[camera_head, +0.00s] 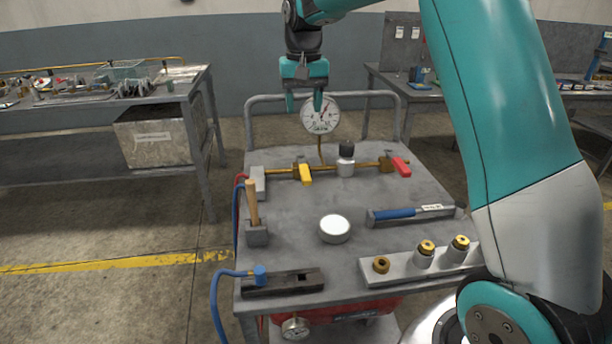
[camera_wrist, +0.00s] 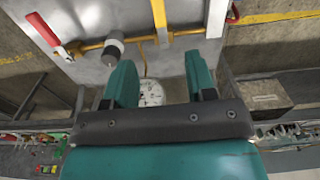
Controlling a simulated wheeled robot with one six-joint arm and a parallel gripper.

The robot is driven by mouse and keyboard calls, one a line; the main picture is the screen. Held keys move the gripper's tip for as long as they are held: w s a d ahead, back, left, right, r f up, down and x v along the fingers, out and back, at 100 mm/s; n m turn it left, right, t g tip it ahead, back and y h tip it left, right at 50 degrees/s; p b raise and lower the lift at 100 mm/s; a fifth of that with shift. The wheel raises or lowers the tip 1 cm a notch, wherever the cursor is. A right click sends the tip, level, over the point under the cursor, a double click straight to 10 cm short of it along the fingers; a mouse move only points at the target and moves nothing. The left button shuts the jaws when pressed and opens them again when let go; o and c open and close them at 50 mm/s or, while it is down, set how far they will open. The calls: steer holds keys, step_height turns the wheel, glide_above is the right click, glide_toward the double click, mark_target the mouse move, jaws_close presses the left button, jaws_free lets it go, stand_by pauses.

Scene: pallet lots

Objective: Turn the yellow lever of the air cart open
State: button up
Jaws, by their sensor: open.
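The air cart (camera_head: 290,215) stands in front of me with a brass pipe along its back part. The yellow lever (camera_head: 306,175) sits on a brass valve left of the middle of the pipe, pointing toward the front of the cart. It also shows in the wrist view (camera_wrist: 159,14), at the top. A red lever (camera_head: 401,167) is on the pipe's right end, set at a slant. The gripper is apart from the yellow lever.
A dark-knobbed regulator (camera_head: 346,160) stands between the levers. On the cart are a wooden-handled tool (camera_head: 252,205), a white round lid (camera_head: 334,229), a blue-handled wrench (camera_head: 410,214) and a fitting block (camera_head: 420,263). Workbenches (camera_head: 100,105) stand behind on both sides.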

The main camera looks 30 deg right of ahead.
glide_toward(305, 172)
step_height(305, 172, down, 9)
steer(key=shift+f, duration=0.1)
stand_by(0.4)
jaws_close()
